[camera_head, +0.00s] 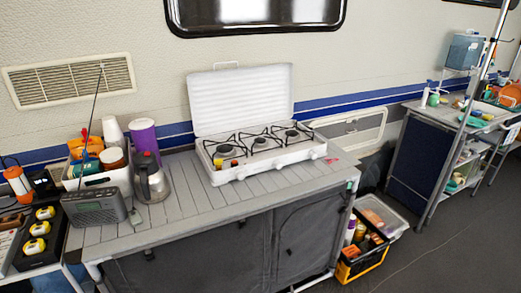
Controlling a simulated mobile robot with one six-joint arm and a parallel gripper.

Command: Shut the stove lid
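The white camp stove (264,152) stands on the slatted grey table, right of its middle, near the camper wall. Its white lid (241,100) is open, standing nearly upright along the stove's back edge, with a small wire handle (226,65) on its top edge. Several burners with black pan supports show on the stove top. Control knobs line the front edge. My gripper is not in view.
A crate (362,262) sits on the floor at right. Open floor (455,235) lies front right.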

